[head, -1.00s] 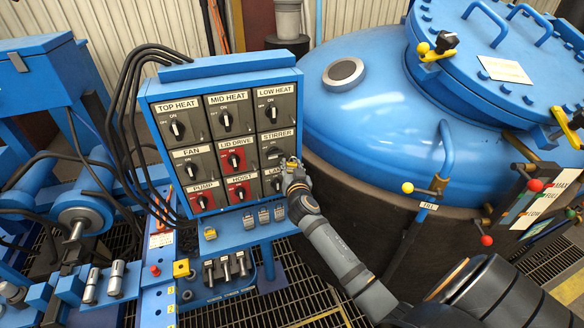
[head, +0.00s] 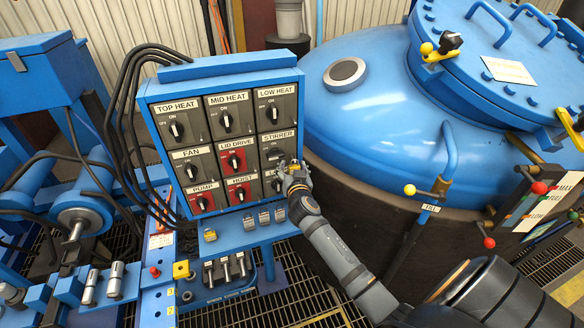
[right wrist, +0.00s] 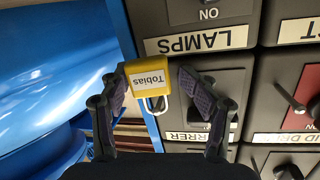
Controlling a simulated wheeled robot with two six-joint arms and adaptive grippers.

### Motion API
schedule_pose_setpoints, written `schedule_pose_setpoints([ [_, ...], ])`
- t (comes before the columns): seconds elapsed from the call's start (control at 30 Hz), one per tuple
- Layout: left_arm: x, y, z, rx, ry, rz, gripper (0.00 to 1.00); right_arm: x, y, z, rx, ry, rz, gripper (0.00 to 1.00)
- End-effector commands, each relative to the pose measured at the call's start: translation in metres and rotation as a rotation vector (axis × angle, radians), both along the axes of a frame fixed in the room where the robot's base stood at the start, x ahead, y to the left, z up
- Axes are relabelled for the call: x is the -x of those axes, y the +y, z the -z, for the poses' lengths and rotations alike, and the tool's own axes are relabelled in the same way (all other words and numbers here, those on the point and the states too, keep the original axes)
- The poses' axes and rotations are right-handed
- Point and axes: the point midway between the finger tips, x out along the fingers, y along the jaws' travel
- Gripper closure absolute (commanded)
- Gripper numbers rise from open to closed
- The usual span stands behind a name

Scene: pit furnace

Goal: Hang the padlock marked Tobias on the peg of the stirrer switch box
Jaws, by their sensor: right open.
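The yellow padlock marked Tobias (right wrist: 149,78) is at the edge of the stirrer switch box (head: 277,146) and shows as a small yellow patch in the head view. In the right wrist view, which is upside down, its shackle points toward the stirrer switch box (right wrist: 232,86). The peg is hidden, so I cannot tell for sure that the shackle is around it. My right gripper (right wrist: 158,98) is open, one finger on each side of the padlock. The left finger is close to the padlock body; the right finger is apart from it. My left gripper is out of view.
The switch panel (head: 222,65) carries several labelled boxes. Below it, a shelf holds another yellow padlock (head: 210,235) and several grey ones (head: 264,217). The large blue furnace vessel (head: 370,110) stands close on the right of my right gripper.

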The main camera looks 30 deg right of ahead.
Motion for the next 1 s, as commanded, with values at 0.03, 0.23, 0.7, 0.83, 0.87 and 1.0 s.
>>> schedule_pose_setpoints([
  [0.03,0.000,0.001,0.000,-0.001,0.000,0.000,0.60,0.001,0.001,0.000,0.000,0.001,0.000,0.38],
  [0.23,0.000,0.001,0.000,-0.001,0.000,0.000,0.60,0.031,0.014,-0.004,-0.001,0.002,-0.001,0.38],
  [0.7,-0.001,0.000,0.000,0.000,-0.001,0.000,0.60,0.107,0.049,-0.016,0.000,0.000,0.000,0.38],
  [0.83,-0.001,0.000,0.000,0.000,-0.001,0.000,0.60,0.109,0.049,-0.017,0.000,-0.001,0.000,0.38],
  [0.87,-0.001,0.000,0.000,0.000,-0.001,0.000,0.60,0.109,0.049,-0.017,0.000,-0.001,0.000,0.38],
  [1.0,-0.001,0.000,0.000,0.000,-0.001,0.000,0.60,0.108,0.049,-0.017,0.000,-0.001,0.000,0.38],
])
